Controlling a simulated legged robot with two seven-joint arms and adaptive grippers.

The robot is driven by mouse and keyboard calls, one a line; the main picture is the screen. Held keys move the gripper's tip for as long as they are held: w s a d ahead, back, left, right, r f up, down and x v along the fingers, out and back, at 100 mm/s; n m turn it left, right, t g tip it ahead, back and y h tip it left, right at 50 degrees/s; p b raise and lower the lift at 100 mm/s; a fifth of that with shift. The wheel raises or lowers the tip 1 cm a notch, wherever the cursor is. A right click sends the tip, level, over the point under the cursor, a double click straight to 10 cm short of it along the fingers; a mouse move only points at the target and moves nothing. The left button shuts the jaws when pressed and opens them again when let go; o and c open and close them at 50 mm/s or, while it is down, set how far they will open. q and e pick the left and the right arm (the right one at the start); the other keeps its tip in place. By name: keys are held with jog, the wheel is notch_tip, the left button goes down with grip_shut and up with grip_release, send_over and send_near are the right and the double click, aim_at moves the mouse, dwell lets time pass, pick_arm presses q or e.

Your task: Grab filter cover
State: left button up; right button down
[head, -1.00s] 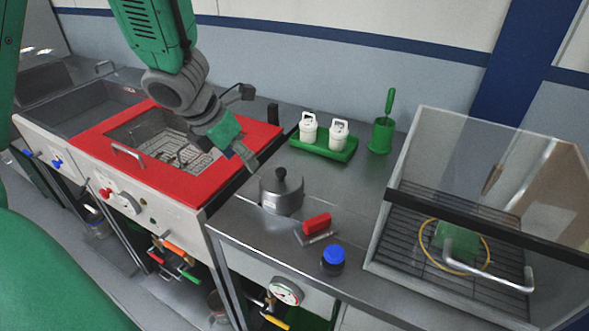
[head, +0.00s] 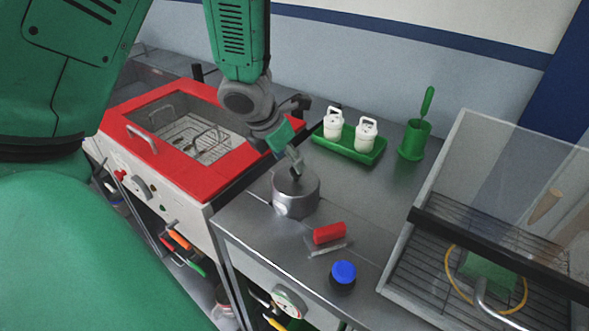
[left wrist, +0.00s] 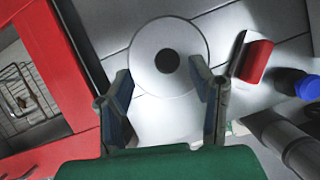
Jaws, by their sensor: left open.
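The filter cover looks to be the round metal lid with a dark knob on the steel housing (head: 296,196) on the counter. In the left wrist view the round cover (left wrist: 147,70) lies ahead of the fingers, with its dark knob (left wrist: 167,61) near the middle. My left gripper (head: 293,163) is open, above the housing, and partly hides the knob in the head view. In the left wrist view the two fingers of my left gripper (left wrist: 160,95) are apart, with nothing held between them. My right gripper is not in view.
A red-handled brush or scraper (head: 329,234) and a blue-capped jar (head: 343,275) stand nearby on the counter. A red-framed basin (head: 190,172) is at left. A green tray (head: 350,150) with two white canisters is behind. A clear-lidded case (head: 420,230) is at right.

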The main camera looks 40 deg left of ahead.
aim_at(293, 169)
pick_arm(q)
jog(key=f, duration=0.1)
jog(key=w+d+f, duration=0.1)
jog(key=f, duration=0.2)
jog(key=shift+w+d+b, duration=0.15)
jog(key=shift+w+b, duration=0.05)
jog(key=shift+b, duration=0.15)
jog(key=shift+w+d, duration=0.2)
jog(key=shift+d, duration=0.05)
jog(key=shift+s+a, duration=0.15)
jog(key=shift+a, duration=0.15)
jog(key=c, duration=0.3)
jog(key=shift+a, duration=0.2)
jog(key=c, duration=0.8)
jog(key=shift+a+f, duration=0.15)
jog(key=shift+a, duration=0.05)
grip_shut()
